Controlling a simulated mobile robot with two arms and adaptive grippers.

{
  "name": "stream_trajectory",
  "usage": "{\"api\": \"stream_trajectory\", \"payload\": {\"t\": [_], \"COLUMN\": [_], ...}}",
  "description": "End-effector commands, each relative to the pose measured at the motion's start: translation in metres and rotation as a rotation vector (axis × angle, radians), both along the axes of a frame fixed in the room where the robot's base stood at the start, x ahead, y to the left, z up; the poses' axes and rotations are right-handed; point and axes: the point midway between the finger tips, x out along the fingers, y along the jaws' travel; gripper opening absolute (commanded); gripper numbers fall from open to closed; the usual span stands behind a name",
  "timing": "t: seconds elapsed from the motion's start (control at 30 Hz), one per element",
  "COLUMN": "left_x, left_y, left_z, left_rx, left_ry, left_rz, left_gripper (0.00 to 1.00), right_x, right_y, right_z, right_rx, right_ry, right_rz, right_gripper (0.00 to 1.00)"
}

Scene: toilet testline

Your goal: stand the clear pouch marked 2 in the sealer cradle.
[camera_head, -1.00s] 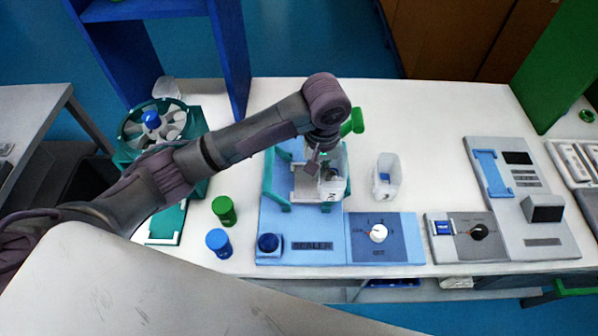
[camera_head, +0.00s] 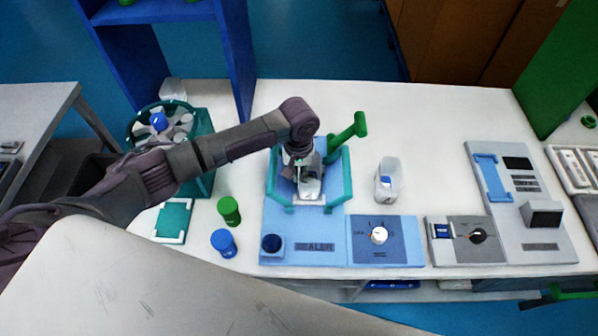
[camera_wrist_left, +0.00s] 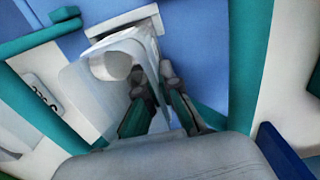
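My left gripper (camera_head: 303,168) reaches down over the blue sealer (camera_head: 300,228), inside the teal rails of its cradle (camera_head: 347,178). A clear pouch (camera_head: 310,188) is at its fingertips, between the rails. In the left wrist view, the fingers (camera_wrist_left: 160,105) close on an edge of this clear pouch (camera_wrist_left: 100,85), which looks tilted and has a white round part. Its mark is not readable now. I cannot tell whether its base rests on the cradle. My right gripper is out of view.
Another clear pouch (camera_head: 389,178) with something blue inside stands right of the sealer. A green handle (camera_head: 347,138) rises behind the cradle's right rail. Green (camera_head: 229,210) and blue (camera_head: 223,242) cylinders stand at the left. The table behind is clear.

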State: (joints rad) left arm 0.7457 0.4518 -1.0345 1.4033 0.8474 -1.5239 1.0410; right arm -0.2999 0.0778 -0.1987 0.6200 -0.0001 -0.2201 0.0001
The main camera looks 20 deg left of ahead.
Motion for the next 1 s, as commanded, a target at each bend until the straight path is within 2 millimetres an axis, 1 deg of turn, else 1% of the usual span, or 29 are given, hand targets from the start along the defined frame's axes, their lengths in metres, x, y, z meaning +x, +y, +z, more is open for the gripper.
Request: {"api": "stream_trajectory", "payload": {"t": [0.17, 0.3, 0.33, 0.37, 0.63, 0.77, 0.87, 1.0], "left_x": [0.000, 0.000, 0.000, 0.000, 0.000, 0.001, 0.001, 0.001], "left_y": [0.000, 0.000, 0.000, 0.000, 0.000, 0.000, 0.000, 0.000], "left_z": [-0.002, -0.002, -0.002, -0.002, -0.001, 0.007, 0.022, 0.052], "left_rx": [0.000, 0.000, 0.000, 0.000, 0.000, -0.001, -0.002, -0.001], "left_ry": [0.001, 0.000, 0.000, 0.000, 0.000, -0.001, -0.004, -0.004], "left_rz": [0.000, 0.000, 0.000, 0.000, 0.000, 0.000, 0.000, -0.001], "left_gripper": [0.00, 0.23, 0.28, 0.31, 0.31, 0.31, 0.31, 0.31], "right_x": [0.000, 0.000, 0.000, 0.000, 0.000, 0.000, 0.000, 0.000], "right_y": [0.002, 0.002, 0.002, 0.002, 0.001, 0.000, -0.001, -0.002], "right_z": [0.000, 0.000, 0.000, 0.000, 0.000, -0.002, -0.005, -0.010], "right_rx": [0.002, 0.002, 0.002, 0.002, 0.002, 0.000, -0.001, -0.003], "right_ry": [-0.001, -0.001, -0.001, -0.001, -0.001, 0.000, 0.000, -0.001], "right_rz": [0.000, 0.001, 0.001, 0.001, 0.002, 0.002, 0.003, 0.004], "right_gripper": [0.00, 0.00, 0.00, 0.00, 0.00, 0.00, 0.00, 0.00]}}
